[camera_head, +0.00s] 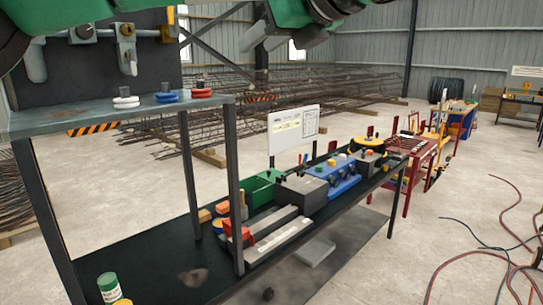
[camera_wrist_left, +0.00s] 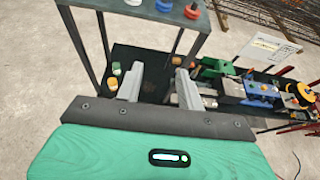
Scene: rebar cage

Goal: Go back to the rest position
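My left gripper (camera_head: 290,41) hangs at the top of the head view, its green body cut by the upper edge. In the left wrist view its two grey fingers (camera_wrist_left: 158,74) stand apart with nothing held between them. It is above the black workbench (camera_head: 338,236), clear of the things on it. My right gripper is not in view.
A steel shelf (camera_head: 60,118) with white, blue and red rings stands at left. Grey blocks (camera_head: 301,192), a green box (camera_head: 262,186) and a blue case (camera_head: 333,178) crowd the bench. Red cables (camera_head: 470,254) lie on the floor at right. Rebar cages (camera_head: 225,110) lie behind.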

